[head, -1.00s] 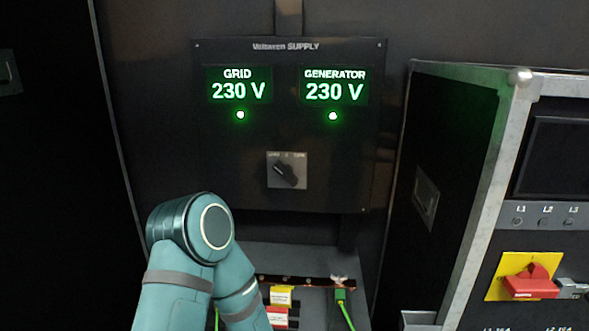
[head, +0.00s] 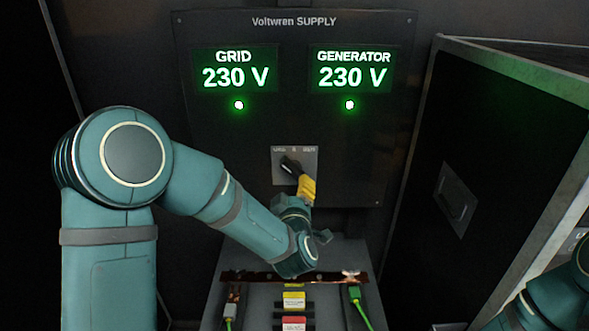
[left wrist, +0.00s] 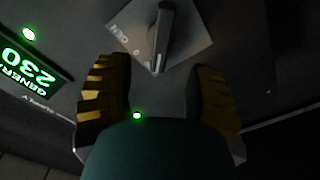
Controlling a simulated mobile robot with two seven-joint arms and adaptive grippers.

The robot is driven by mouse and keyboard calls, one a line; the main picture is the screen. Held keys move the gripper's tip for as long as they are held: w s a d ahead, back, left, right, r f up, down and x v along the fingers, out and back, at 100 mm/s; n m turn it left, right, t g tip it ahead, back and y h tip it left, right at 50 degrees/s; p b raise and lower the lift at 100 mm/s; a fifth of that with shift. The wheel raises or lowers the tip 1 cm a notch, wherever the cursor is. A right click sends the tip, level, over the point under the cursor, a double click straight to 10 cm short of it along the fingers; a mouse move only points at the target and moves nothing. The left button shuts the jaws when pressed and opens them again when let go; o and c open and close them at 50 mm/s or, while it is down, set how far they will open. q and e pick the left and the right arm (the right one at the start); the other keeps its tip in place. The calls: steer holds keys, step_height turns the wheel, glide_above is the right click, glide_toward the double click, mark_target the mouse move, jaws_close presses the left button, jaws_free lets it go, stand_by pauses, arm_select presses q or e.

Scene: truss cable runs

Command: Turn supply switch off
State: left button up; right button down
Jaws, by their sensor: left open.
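The supply panel (head: 225,160) is headed "Voltwren SUPPLY". Its rotary switch has a black knob (head: 289,164) on a light grey plate (head: 310,156), with small labels along the top. The knob slants, its upper end towards the left label. In the head view my left gripper (head: 306,188) is at the plate's lower right, its yellow-padded finger covering part of knob and plate. In the left wrist view the gripper (left wrist: 158,68) is open; the knob (left wrist: 162,40) shows ahead, between the fingertip lines, not gripped. Contact cannot be told. My right gripper is out of view.
Grid display (head: 236,70) and generator display (head: 350,70) both read 230 V, with green lamps lit. Below is a grey box (head: 250,258) with a copper bar (head: 260,277) and green cables (head: 360,305). A black cabinet with a metal edge (head: 545,220) stands right.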

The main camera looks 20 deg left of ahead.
mark_target(294, 175)
arm_select(q)
steer(key=p+x, duration=0.1)
steer(key=x, duration=0.8)
steer(key=shift+f, duration=0.1)
steer(key=shift+o, duration=0.2)
jaws_close()
